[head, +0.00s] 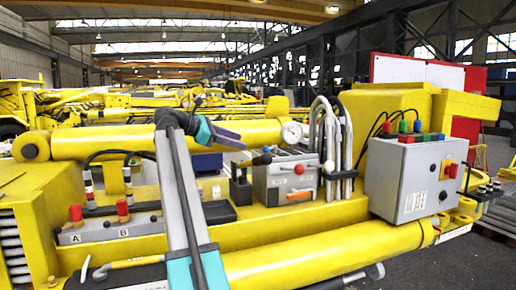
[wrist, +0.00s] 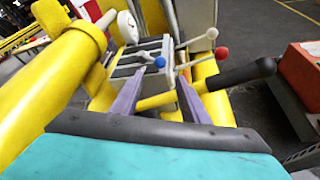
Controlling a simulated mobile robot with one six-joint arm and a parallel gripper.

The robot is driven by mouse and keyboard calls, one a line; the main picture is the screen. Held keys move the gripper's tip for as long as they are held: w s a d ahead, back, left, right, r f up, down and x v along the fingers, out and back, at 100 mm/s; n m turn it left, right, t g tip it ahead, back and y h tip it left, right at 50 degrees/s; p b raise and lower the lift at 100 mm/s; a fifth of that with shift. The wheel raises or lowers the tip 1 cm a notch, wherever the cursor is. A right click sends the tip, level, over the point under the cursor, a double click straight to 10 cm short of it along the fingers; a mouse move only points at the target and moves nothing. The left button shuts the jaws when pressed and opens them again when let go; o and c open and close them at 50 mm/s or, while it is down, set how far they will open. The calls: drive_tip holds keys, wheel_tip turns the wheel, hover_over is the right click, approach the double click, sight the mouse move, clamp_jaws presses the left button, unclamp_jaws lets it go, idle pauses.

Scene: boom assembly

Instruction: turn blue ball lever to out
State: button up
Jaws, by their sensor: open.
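The blue ball lever (wrist: 160,62) shows in the wrist view, its ball in front of a grey slotted valve block (wrist: 128,70). My gripper (wrist: 161,76) is open, with its two purple fingers apart and empty. The blue ball appears between and just beyond the fingertips; I cannot tell the exact distance. In the head view my gripper (head: 228,136) is above and left of the grey valve box (head: 282,183). I cannot make out the blue ball clearly there.
A red ball lever (wrist: 221,53) and a white ball lever (wrist: 212,33) stand right of the blue one. A gauge (head: 292,132) and looped grey hoses (head: 330,145) are close by. A control box (head: 400,180) stands to the right. A yellow cylinder (head: 90,143) lies behind.

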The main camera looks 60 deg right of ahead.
drive_tip(key=p+x, duration=0.4)
drive_tip(key=x, duration=0.7)
drive_tip(key=shift+s+d, duration=0.1)
drive_tip(key=shift+d, duration=0.05)
drive_tip(key=shift+c, duration=0.2)
clamp_jaws()
